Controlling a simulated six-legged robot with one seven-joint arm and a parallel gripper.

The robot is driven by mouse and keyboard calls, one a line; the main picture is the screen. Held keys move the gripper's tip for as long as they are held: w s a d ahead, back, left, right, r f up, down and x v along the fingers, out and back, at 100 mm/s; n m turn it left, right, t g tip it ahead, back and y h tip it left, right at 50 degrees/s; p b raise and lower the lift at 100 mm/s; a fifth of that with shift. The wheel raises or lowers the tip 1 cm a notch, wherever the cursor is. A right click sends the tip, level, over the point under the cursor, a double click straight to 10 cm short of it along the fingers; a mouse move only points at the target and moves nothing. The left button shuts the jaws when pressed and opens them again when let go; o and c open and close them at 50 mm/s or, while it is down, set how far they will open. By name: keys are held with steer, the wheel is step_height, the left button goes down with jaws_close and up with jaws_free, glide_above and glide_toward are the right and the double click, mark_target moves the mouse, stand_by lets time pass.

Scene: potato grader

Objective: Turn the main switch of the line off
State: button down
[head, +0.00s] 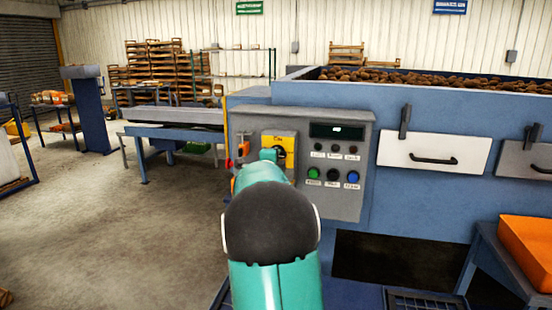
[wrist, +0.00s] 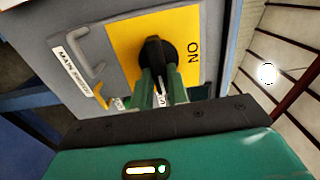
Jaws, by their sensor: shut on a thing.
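The main switch is a black rotary knob (wrist: 153,58) on a yellow plate (wrist: 190,18) with "ON" lettering. A "MAIN SWITCH" label (wrist: 72,69) is on the grey panel beside the plate. My gripper (wrist: 158,75) is shut on the knob in the wrist view, its green fingers on the knob's grip bar. The plate shows in the head view (head: 288,140) on the left of the grey control panel (head: 345,203).
A grey handle (wrist: 84,55) and an orange piece (wrist: 103,95) are beside the plate. The panel also has a dark display (head: 336,131) and several buttons. The potato hopper (head: 430,108) is behind it, an orange crate (head: 527,240) at right. Floor at left is open.

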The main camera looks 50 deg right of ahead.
steer(key=shift+m, duration=0.4)
steer(key=c, duration=1.4)
jaws_free()
steer(key=shift+a, duration=0.1)
steer(key=shift+o, duration=0.2)
steer(key=v, duration=1.3)
steer(key=shift+s+a, duration=0.15)
steer(key=shift+a, duration=0.15)
